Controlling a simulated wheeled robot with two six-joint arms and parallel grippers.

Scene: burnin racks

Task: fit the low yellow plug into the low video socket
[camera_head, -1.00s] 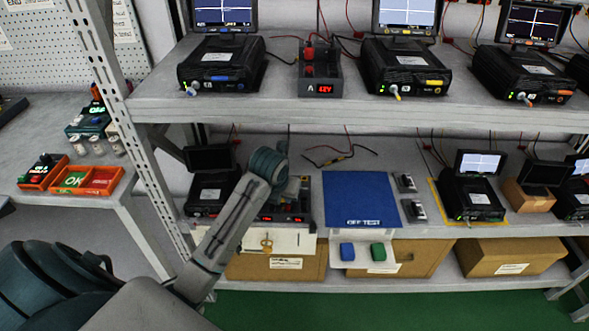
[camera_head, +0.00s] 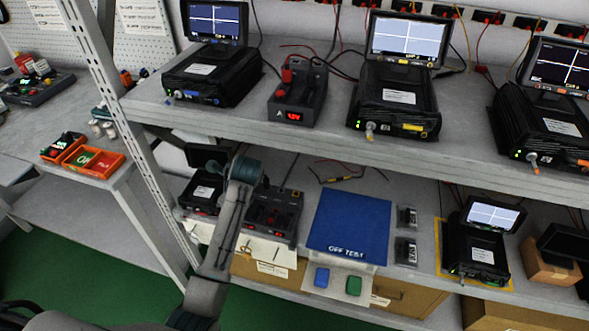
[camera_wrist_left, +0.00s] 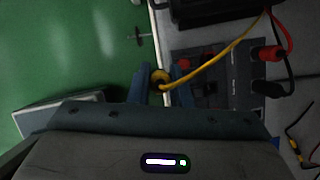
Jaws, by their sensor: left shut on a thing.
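The yellow plug (camera_wrist_left: 158,78) is between the two blue fingers of my left gripper (camera_wrist_left: 160,88) in the left wrist view, and the gripper is shut on it. A yellow cable (camera_wrist_left: 215,60) runs from it up to the right. The plug is at the shelf's front edge, left of a dark power unit (camera_wrist_left: 215,85) with red and black leads. In the head view my left arm reaches the lower shelf, in front of that power unit (camera_head: 273,212); its fingers are hidden. A black monitor unit (camera_head: 203,192) stands to its left. I cannot make out the low video socket.
On the lower shelf are a blue mat (camera_head: 350,220), small black boxes (camera_head: 406,250) and a lit monitor unit (camera_head: 480,245). The upper shelf (camera_head: 240,120) overhangs the arm. A rack post (camera_head: 125,130) stands to the left.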

